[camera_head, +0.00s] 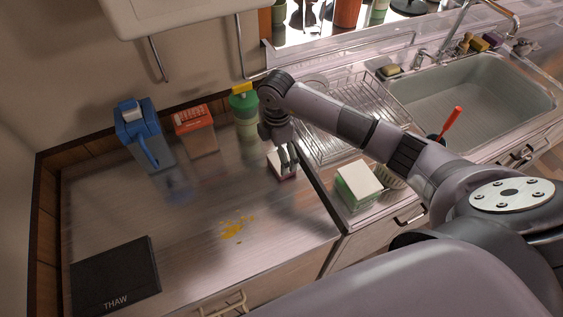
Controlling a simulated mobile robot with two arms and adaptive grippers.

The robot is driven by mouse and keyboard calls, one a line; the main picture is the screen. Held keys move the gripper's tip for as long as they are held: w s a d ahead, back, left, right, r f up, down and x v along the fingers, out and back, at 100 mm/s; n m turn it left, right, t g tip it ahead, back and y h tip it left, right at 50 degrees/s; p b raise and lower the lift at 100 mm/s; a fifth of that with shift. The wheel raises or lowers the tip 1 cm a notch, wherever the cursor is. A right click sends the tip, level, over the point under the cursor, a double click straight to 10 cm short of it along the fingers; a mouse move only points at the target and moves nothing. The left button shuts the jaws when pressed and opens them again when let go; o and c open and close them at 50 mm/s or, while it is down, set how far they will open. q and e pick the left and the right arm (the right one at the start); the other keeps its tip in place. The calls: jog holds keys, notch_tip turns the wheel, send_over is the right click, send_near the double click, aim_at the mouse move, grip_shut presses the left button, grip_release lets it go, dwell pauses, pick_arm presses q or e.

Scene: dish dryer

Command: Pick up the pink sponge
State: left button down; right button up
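A small block with a pale top and a pinkish-red lower edge, which looks like the pink sponge (275,160), lies on the metal counter near its right edge. My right gripper (287,170) comes in from the right and points down at this block. Its fingers overlap the block in the picture and hide part of it. I cannot tell whether the fingers are closed on it or only above it. My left gripper is not in view.
A black THAW board (115,275) lies front left. A yellow spill (233,229) marks the counter. A dish rack (340,110) and white-green box (358,185) stand right.

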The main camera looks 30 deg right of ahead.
jog(key=f, duration=0.1)
jog(key=d+f+p, duration=0.1)
jog(key=f, duration=0.1)
jog(key=shift+s+f, duration=0.2)
jog(key=shift+f, duration=0.65)
jog(key=shift+c, duration=0.5)
jog(key=c, duration=0.9)
